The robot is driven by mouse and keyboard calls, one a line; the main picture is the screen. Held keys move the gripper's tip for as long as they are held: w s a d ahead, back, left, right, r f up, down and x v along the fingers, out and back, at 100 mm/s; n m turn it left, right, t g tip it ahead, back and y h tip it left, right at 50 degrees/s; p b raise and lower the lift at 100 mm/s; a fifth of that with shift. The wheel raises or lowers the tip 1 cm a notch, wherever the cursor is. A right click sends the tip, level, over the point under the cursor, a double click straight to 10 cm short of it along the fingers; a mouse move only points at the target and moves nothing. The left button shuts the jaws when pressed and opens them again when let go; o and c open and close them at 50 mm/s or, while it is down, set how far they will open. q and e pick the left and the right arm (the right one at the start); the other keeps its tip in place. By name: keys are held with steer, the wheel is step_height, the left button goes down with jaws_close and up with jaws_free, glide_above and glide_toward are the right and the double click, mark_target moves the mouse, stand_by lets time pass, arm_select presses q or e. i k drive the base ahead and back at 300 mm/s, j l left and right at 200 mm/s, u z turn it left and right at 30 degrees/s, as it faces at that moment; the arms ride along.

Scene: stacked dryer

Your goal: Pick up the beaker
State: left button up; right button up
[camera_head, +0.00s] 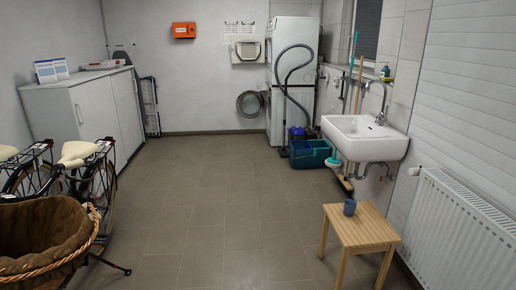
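A small blue cup-like vessel, which looks to be the beaker (349,207), stands upright on a light wooden stool (362,232) at the lower right. The beaker is near the back edge of the stool top, and nothing touches it. Neither of my grippers shows in the head view.
A white sink (362,139) hangs on the right wall behind the stool. A radiator (462,235) is to the stool's right. Bicycles (75,165) and a wicker basket (45,238) fill the lower left. The tiled floor (215,220) between is clear.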

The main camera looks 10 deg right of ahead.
mark_target(349, 207)
steer(key=i, duration=0.9)
steer(key=i+j+z, duration=0.15)
steer(key=i, duration=0.75)
